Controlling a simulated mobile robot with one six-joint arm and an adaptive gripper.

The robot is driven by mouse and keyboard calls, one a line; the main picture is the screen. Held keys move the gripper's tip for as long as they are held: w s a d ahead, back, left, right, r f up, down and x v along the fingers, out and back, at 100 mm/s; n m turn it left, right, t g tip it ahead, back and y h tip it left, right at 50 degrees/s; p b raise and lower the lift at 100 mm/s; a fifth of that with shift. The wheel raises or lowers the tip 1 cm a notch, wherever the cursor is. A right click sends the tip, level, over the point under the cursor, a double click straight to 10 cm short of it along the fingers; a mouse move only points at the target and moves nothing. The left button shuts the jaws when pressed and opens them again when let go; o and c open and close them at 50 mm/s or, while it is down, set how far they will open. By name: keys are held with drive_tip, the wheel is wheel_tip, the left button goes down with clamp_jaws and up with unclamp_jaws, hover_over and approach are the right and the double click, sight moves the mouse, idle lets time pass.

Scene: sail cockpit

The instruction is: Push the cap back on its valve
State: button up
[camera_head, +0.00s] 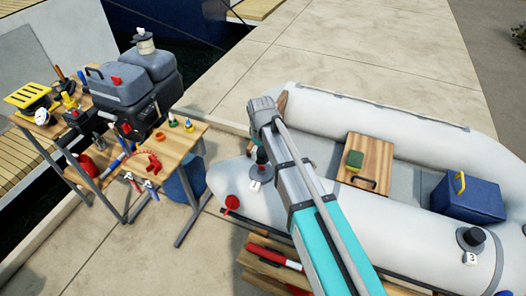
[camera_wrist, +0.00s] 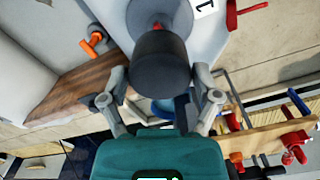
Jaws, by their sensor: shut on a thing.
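My gripper (camera_wrist: 161,78) is shut on a dark grey round cap (camera_wrist: 160,62), with one finger on each side of it. Just beyond the cap in the wrist view is a valve (camera_wrist: 160,12) with a dark round base and a small red part. The cap covers part of the valve, and I cannot tell whether they touch. A white tag marked 1 (camera_wrist: 205,6) lies beside the valve. In the head view the valve (camera_head: 262,170) shows by my arm, with its tag (camera_head: 255,184). My arm hides the fingers and the cap there.
A capped valve (camera_head: 471,238) is at lower right. A red plug (camera_head: 232,203) is on the tube. A wooden bench (camera_head: 165,150) stands left.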

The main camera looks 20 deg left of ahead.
sight(261, 151)
drive_tip(key=shift+f, duration=0.1)
drive_tip(key=shift+f+b, duration=2.8)
drive_tip(key=shift+b, duration=0.1)
drive_tip(key=shift+f+b, duration=0.55)
drive_tip(key=o, duration=0.8)
drive_tip(key=shift+r+p, duration=5.5)
drive_tip(key=shift+p, duration=0.05)
